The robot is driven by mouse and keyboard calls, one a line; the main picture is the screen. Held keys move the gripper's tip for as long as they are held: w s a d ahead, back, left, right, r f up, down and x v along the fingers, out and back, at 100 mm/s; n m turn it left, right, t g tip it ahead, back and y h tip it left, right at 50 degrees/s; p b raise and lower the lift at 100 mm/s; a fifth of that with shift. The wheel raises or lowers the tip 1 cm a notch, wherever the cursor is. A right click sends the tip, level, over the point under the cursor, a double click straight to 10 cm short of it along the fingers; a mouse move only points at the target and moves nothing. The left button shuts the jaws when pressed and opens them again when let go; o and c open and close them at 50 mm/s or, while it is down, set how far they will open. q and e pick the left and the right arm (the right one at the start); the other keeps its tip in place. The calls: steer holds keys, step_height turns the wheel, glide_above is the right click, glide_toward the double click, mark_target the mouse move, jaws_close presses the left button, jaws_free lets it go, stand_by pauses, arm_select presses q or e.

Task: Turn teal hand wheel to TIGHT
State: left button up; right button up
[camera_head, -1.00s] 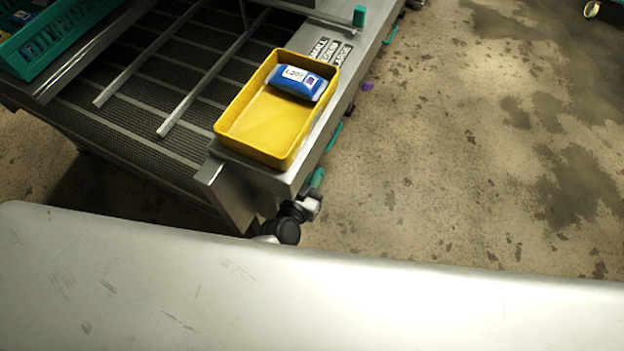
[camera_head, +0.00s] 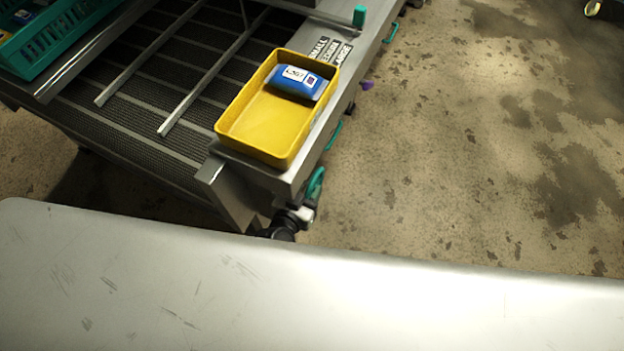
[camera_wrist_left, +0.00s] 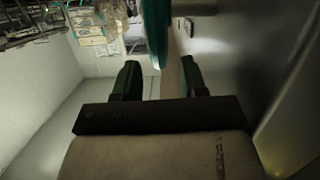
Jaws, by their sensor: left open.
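The teal hand wheel (camera_head: 315,185) shows as a curved rim at the side of the conveyor's near corner, in the head view. The rest of it is hidden by the frame and my arm. In the left wrist view a teal rim (camera_wrist_left: 156,28) comes down from the top, its lower end reaching the gap between my fingertips. My left gripper (camera_wrist_left: 160,74) is open, with a dark green finger on either side of this rim and not clamped on it. In the head view my left wrist shows just below the wheel. My right gripper is not in view.
A yellow tray (camera_head: 223,125) holding a blue-and-white pack (camera_head: 297,82) stands on the conveyor corner. A teal crate (camera_head: 60,45) is at upper left. Other teal handles (camera_head: 337,134) line the conveyor side. A pale metal surface (camera_head: 300,300) fills the foreground. Floor at right is clear.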

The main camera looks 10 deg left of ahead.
arm_select(q)
steer(key=v, duration=0.7)
steer(key=shift+s+p, duration=0.3)
steer(key=shift+s, duration=0.05)
steer(key=shift+a, duration=0.2)
